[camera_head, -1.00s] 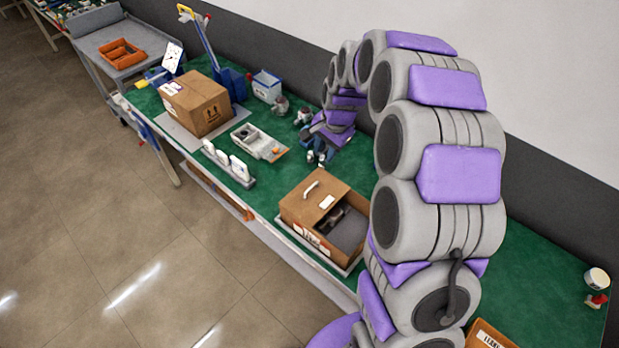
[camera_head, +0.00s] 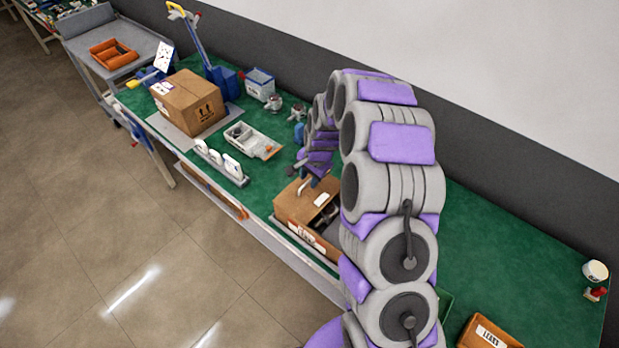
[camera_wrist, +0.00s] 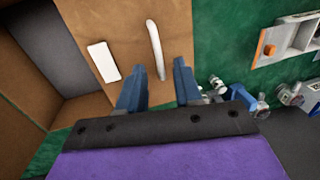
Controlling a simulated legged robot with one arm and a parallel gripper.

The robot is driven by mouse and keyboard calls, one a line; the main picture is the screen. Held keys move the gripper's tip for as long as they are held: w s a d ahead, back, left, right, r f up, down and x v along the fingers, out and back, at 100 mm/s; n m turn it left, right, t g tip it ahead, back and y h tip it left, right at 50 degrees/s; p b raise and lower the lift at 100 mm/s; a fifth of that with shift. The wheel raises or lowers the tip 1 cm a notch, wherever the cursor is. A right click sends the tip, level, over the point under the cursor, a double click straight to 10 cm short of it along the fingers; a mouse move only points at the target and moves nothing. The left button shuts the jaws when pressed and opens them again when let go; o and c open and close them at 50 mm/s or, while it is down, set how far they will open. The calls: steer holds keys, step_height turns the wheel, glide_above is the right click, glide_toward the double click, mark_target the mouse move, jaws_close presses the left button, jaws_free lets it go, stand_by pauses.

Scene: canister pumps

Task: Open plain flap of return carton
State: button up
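A brown carton (camera_head: 290,208) sits near the front edge of the green bench, partly hidden behind my arm. One side of its top is covered by a brown flap (camera_wrist: 110,25) with a white bar handle (camera_wrist: 153,42) and a blank white label (camera_wrist: 103,62); the other side is open. My gripper (camera_wrist: 159,68) is above this flap, its two blue fingers apart. In the wrist view the handle's near end shows between the fingertips; I cannot tell whether they touch it. The handle also shows in the head view (camera_head: 304,186).
A taped closed carton (camera_head: 190,105) stands farther left. Between them are a grey tray (camera_head: 252,141) and a rack of white items (camera_head: 220,160). An orange bin (camera_head: 488,333) and a white jar (camera_head: 595,270) are at the right. The bench right of my arm is mostly clear.

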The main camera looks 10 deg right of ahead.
steer(key=shift+a+f, duration=0.15)
steer(key=shift+a, duration=0.1)
steer(key=shift+c, duration=0.6)
jaws_close()
stand_by(0.8)
